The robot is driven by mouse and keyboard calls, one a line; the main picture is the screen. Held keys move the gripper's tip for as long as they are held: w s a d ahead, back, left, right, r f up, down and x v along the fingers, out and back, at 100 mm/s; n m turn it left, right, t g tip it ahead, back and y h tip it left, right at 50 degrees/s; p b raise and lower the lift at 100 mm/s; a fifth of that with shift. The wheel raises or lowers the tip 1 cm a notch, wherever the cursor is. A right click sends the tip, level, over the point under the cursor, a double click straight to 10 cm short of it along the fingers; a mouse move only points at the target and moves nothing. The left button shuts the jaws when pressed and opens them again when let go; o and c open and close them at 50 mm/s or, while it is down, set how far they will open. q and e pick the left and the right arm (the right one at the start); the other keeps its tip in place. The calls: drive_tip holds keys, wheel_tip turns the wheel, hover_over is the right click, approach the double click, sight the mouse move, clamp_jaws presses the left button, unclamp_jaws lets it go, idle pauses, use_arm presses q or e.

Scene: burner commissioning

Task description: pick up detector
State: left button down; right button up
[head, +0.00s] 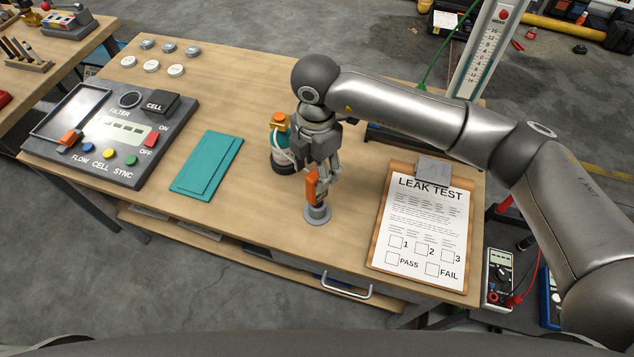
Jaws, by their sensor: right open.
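An orange handheld device (311,187), which looks like the detector, stands upright on a small round grey base (317,215) near the front middle of the wooden table. My right gripper (323,180) points down right at it, with its fingers around or beside its upper part. I cannot tell whether they touch it. The gripper is open. The fingers and wrist hide part of the device. My left gripper is not in view.
A teal and orange canister (280,150) stands close behind my right gripper. A leak test clipboard (421,225) lies at the right, and a teal folded cloth or mat (206,165) lies left. A control panel (110,135) fills the table's left end.

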sight(317, 194)
drive_tip(key=f, duration=0.1)
drive_tip(key=f+p, duration=0.2)
drive_tip(key=shift+s+d+f, duration=0.1)
drive_tip(key=shift+s+f, duration=0.1)
drive_tip(key=shift+s, duration=0.05)
drive_tip(key=shift+w+f, duration=0.1)
drive_tip(key=shift+f, duration=0.6)
clamp_jaws()
